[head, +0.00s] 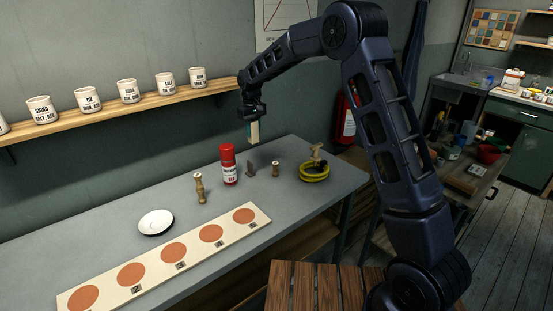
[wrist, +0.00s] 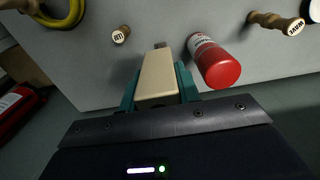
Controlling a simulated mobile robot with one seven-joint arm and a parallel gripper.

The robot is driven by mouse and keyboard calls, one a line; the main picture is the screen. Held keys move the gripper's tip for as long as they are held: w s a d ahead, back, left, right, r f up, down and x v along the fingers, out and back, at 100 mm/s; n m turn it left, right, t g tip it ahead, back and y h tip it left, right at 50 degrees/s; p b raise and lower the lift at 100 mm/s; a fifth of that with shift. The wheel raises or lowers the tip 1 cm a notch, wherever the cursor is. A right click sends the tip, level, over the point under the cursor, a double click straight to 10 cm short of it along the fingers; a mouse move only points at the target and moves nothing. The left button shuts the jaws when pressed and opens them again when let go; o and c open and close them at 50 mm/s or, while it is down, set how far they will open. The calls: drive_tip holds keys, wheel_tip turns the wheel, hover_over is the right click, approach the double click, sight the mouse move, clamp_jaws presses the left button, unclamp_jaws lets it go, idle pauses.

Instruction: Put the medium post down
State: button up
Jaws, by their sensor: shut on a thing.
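The medium post, as I take it, is a cream rectangular block (head: 254,132), which also shows in the wrist view (wrist: 157,75). My gripper (head: 253,118) is shut on it, with a teal finger on each side in the wrist view (wrist: 158,92). The post hangs upright in the air above the back part of the grey table (head: 120,221). Its lower end appears clear of the tabletop. The fingertips are small and dark in the head view.
A red canister (head: 228,168) stands close by, with a small dark piece (head: 249,170) beside it. Wooden stamps stand at left (head: 200,190) and right (head: 276,170). A yellow ring (head: 314,175), white saucer (head: 156,222) and board with orange discs (head: 195,257) lie on the table.

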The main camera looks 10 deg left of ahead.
drive_tip(key=w+d, duration=0.5)
drive_tip(key=w, duration=0.6)
drive_tip(key=w+d, duration=0.5)
drive_tip(key=w, duration=0.5)
wheel_tip(320, 180, down, 20)
drive_tip(key=shift+f, duration=0.15)
drive_tip(key=shift+f, duration=0.1)
drive_tip(key=o, duration=1.1)
